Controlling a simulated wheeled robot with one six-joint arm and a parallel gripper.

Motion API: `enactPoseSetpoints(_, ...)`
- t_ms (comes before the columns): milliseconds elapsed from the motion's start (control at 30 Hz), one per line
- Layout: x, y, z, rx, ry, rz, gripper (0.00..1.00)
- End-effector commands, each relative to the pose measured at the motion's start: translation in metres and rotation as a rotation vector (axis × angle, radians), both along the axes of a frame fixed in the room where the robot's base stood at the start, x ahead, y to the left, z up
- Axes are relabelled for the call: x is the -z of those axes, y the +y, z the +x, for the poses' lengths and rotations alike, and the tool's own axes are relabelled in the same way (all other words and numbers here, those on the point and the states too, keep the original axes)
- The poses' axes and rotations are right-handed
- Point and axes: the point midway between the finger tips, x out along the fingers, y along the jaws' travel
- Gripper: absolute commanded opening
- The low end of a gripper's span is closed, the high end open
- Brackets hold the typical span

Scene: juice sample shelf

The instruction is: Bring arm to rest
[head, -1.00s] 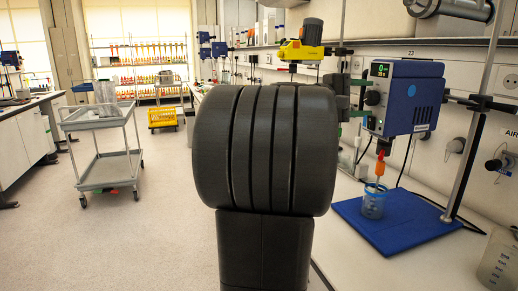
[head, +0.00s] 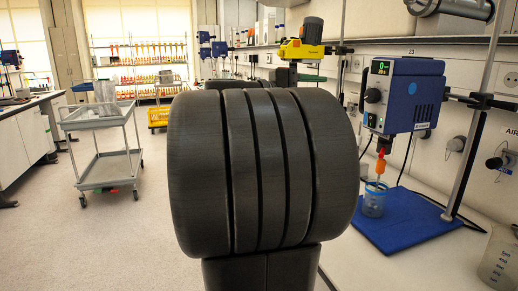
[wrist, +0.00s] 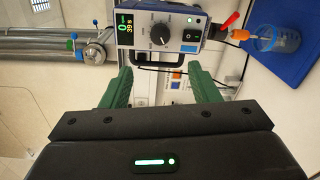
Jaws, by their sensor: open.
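My gripper (wrist: 160,80) shows in the wrist view with its two green fingers spread apart and nothing between them. Beyond the fingers are the blue overhead stirrer (wrist: 160,30) and the wall, which appear turned in this view.
The stirrer (head: 403,95) stands at right on a blue base (head: 405,225), its shaft in a beaker (head: 374,200). Another beaker (head: 499,262) is at lower right. A grey trolley (head: 105,170) stands left on open floor. A yellow crate (head: 158,117) and bottle shelf (head: 140,65) are farther back.

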Motion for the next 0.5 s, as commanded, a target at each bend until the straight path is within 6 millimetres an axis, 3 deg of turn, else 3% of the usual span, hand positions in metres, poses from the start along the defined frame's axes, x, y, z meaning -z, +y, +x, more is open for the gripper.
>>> enactPoseSetpoints(500,0.003,-0.08,0.027,0.008,0.0,0.0,0.55)
